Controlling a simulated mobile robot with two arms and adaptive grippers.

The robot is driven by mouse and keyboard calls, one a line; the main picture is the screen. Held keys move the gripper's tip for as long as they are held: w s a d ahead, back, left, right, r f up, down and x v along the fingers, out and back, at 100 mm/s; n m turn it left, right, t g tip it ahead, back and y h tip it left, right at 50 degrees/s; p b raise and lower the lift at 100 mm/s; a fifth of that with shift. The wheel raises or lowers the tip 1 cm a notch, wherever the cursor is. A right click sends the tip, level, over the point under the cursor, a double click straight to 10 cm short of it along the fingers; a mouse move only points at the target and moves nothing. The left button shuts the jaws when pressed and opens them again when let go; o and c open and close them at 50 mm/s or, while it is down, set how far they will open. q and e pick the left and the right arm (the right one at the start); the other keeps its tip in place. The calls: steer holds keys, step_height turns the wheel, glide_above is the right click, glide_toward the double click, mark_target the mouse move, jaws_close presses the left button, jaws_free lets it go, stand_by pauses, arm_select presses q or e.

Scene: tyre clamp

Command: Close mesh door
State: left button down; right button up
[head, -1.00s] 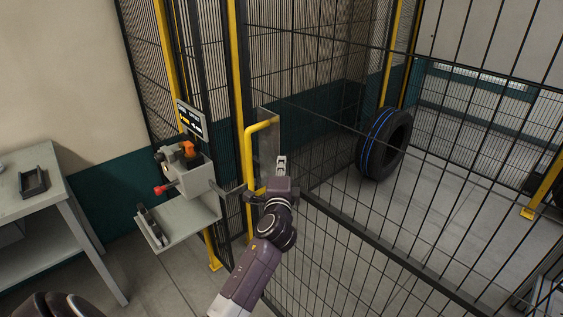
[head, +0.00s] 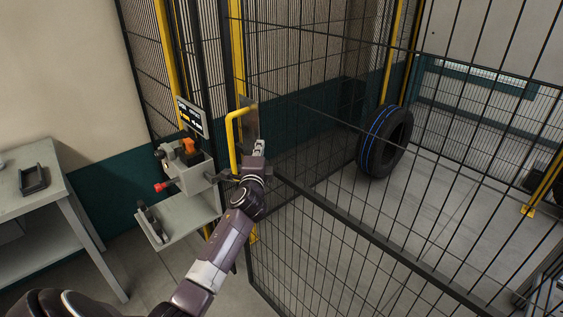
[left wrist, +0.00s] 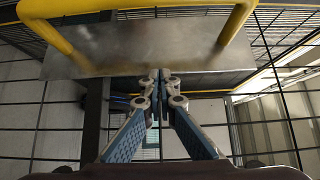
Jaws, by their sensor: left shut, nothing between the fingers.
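The black mesh door (head: 370,215) fills the middle and right of the head view. Its yellow handle (head: 233,140) sits on a metal plate (head: 251,117) at the door's left edge. My left gripper (head: 259,148) is shut and empty, just right of the handle and in front of the plate. In the left wrist view the shut fingertips (left wrist: 160,78) point at the lower edge of the plate (left wrist: 140,45), with the yellow handle (left wrist: 237,22) arching above them. I cannot tell whether the fingertips touch the plate. My right gripper is not in view.
A control box with an orange switch (head: 188,147) and a red knob stands left of the handle, above a grey shelf (head: 180,218). A grey table (head: 35,190) is at the left. A tyre (head: 384,142) stands behind the mesh. Yellow posts (head: 237,50) frame the cell.

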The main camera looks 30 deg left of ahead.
arm_select(q)
steer(key=v, duration=1.2)
